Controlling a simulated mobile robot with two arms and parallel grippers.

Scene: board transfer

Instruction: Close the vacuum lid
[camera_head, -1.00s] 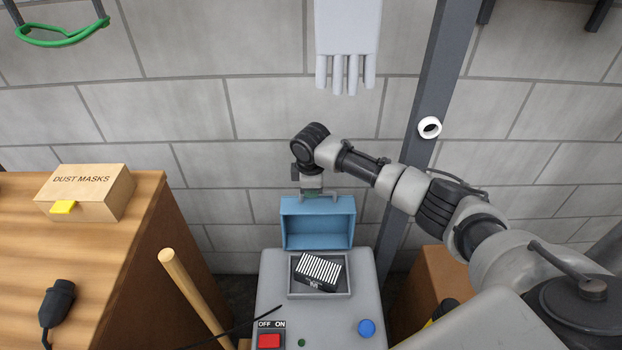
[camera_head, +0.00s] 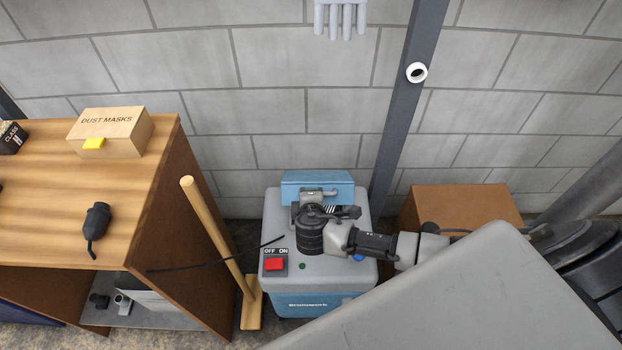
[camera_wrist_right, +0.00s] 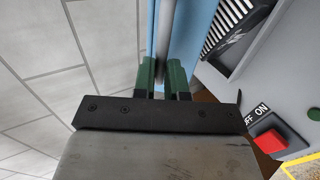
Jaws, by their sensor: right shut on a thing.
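The blue vacuum lid (camera_head: 290,193) is at the back of the grey vacuum (camera_head: 276,222), partly lowered over its compartment, not flat. A bit of the striped filter shows below it. In the right wrist view the blue lid (camera_wrist_right: 185,45) stands beside the compartment with the striped filter (camera_wrist_right: 228,25). My right gripper (camera_wrist_right: 165,78) has its green fingers shut around the lid's grey handle bar (camera_wrist_right: 163,40). In the head view my right arm hides much of the compartment. My left gripper is not in view.
A red switch (camera_head: 274,264) is on the vacuum's front left. A wooden-handled tool (camera_head: 212,230) leans left of it, beside a wooden bench (camera_head: 40,215) with a dust mask box (camera_head: 125,130). A brown box (camera_head: 460,205) is on the right, a grey post (camera_head: 395,130) behind.

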